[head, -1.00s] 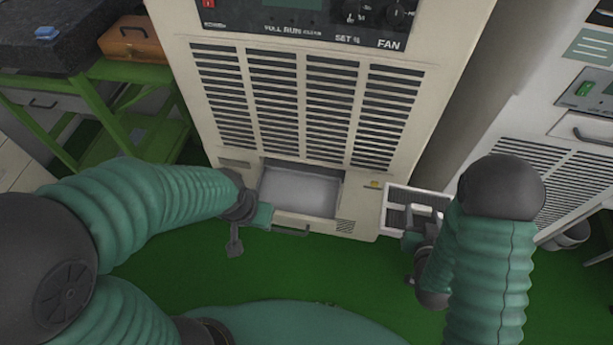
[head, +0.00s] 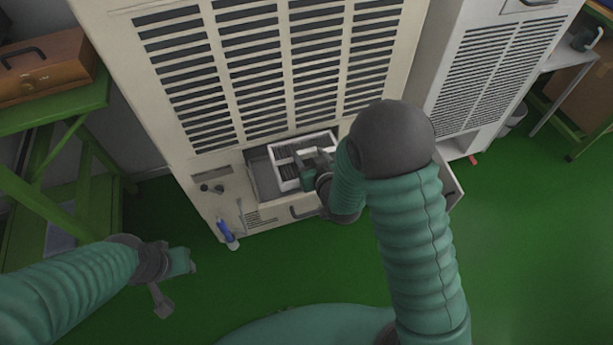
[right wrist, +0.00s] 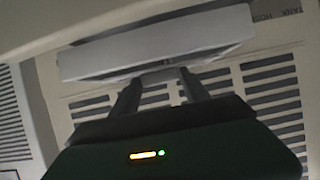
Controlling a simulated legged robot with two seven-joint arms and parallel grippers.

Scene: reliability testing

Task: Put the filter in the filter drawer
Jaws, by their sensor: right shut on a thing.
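The filter (head: 287,152) is a white frame with dark slats. It overlaps the open filter drawer (head: 262,182) low on the front of the beige machine; I cannot tell whether it rests inside or hovers just above. My right gripper (head: 318,165) is shut on the filter's near right side and hides part of it. In the right wrist view the filter's white edge (right wrist: 155,50) lies across the two fingers (right wrist: 160,78). My left gripper (head: 178,270) is away from the machine, low on the left, above the green floor; its jaw state is unclear.
The beige machine's vented front (head: 270,65) rises behind the drawer. A blue-and-white bottle-like object (head: 227,233) is at the machine's lower left. A green stand (head: 50,125) with a brown case (head: 42,68) is at left.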

